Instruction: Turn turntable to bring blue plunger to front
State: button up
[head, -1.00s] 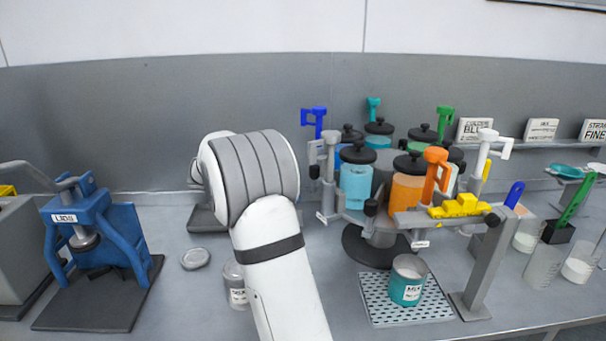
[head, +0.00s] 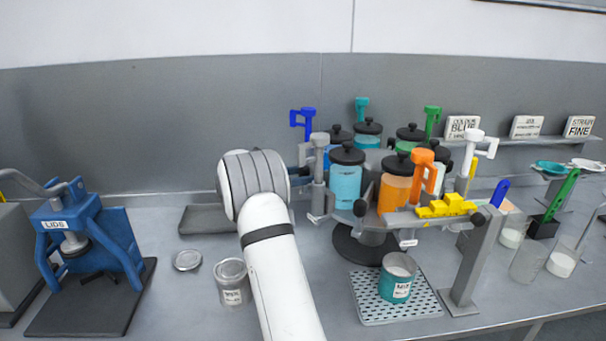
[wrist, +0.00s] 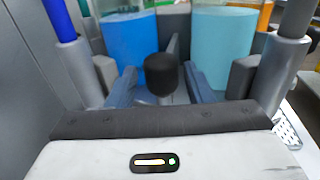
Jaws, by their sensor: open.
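The turntable carries several jars and stands on a round dark base (head: 362,245). The blue plunger (head: 303,118) is upright at the turntable's back left. Its blue shaft also shows at the upper left of the wrist view (wrist: 60,20). The orange plunger (head: 427,160) is at the front right. In the wrist view my gripper (wrist: 165,88) is open, with its two blue-grey fingers apart on either side of a black knob (wrist: 161,74). I cannot tell whether either finger touches it. Blue and light-teal jars (wrist: 222,45) stand just beyond. In the head view my arm hides most of the gripper.
A grey stand with yellow pieces (head: 447,206) is at the turntable's right front. A teal cup (head: 396,278) sits on a perforated mat (head: 365,302). A blue lid press (head: 85,240) is far left.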

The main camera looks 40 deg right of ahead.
jog(key=shift+d, duration=0.1)
jog(key=shift+c, duration=0.5)
grip_shut()
